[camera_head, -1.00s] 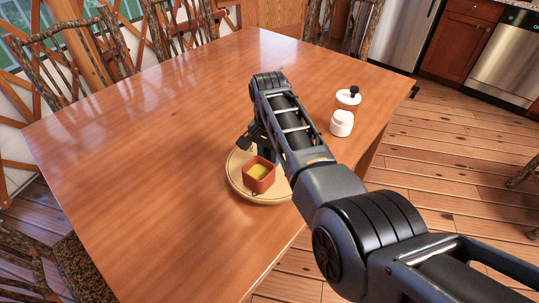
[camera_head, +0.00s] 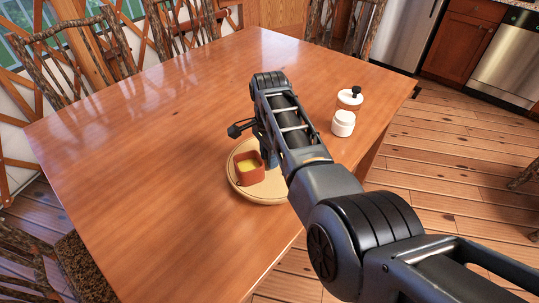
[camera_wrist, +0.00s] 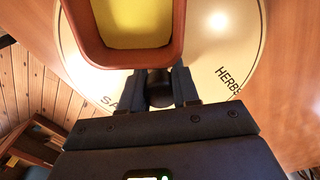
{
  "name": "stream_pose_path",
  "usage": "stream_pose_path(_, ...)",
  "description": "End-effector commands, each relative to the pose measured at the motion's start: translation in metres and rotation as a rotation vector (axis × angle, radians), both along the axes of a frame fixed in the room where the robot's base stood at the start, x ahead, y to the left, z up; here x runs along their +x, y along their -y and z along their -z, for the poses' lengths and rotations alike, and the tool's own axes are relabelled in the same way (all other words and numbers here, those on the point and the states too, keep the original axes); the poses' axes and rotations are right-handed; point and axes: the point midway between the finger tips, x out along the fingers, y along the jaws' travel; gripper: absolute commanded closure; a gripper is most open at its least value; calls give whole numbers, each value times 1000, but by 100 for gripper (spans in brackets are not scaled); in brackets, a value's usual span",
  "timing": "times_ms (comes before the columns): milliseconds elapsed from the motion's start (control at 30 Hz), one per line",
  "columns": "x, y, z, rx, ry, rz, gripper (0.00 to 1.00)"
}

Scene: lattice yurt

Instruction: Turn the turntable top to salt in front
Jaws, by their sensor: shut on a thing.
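The round pale turntable top (camera_head: 262,195) lies on the wooden table near its front edge. It also shows in the wrist view (camera_wrist: 90,82), with dark lettering "SA…" at lower left, partly hidden by my gripper, and "HERBS" at right. A square red-brown bowl (camera_head: 249,178) with yellow inside stands on the top; its rim (camera_wrist: 177,45) shows in the wrist view. My gripper (camera_wrist: 160,88) is low over the top, beside the bowl, shut on a dark peg (camera_wrist: 159,90) between its fingers. In the head view my arm hides most of the fingers and the right part of the turntable.
A white jar (camera_head: 343,124) and a white pot with a dark knob (camera_head: 349,101) stand right of my arm. The left and middle of the table (camera_head: 140,140) are clear. Wooden chairs (camera_head: 75,65) stand along the far side.

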Motion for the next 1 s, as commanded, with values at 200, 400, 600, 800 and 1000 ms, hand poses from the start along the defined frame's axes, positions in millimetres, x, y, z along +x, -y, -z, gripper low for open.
stream_pose_path(200, 0, 0, 0, 0, -1, 107, 100)
stream_pose_path(400, 1, 0, 0, 0, -1, 205, 100)
stream_pose_path(600, 1, 1, 0, 0, -1, 291, 100)
stream_pose_path(800, 1, 1, 0, 0, -1, 355, 100)
stream_pose_path(1000, 2, 1, 0, -1, 0, 392, 100)
